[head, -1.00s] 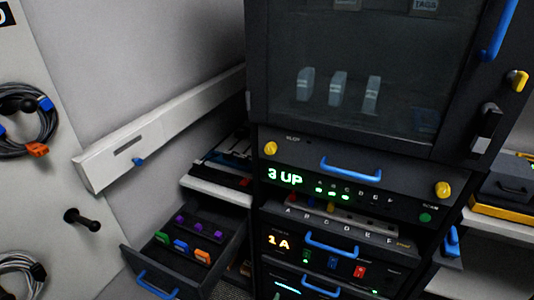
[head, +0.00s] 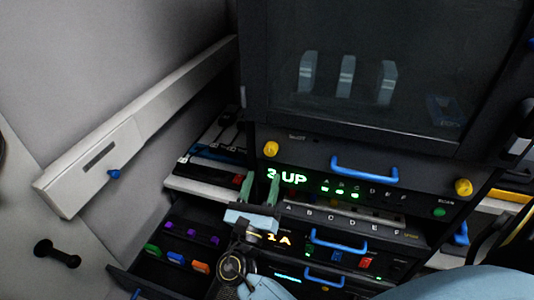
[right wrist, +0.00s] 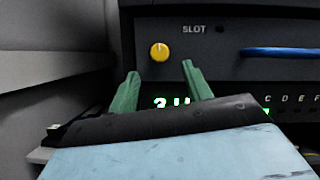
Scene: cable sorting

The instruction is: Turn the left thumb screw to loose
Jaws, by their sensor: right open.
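The left thumb screw (head: 271,149) is a yellow knob at the left end of the dark rack panel, near the label SLOT. It also shows in the right wrist view (right wrist: 159,52), ahead of and between the fingers. My right gripper (head: 259,182) is open and empty, with two green fingers pointing up in front of the panel. Its fingertips are just below the screw in the head view and do not touch it. A second yellow thumb screw (head: 463,187) sits at the panel's right end. My left gripper is not in view.
A blue handle (head: 364,168) crosses the panel between the screws. The green display (head: 287,177) reads 3 UP, partly behind my gripper. An open drawer (head: 125,276) with coloured connectors is lower left. A glass-fronted cabinet (head: 300,112) is above; a white rail (head: 90,165) runs along the left wall.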

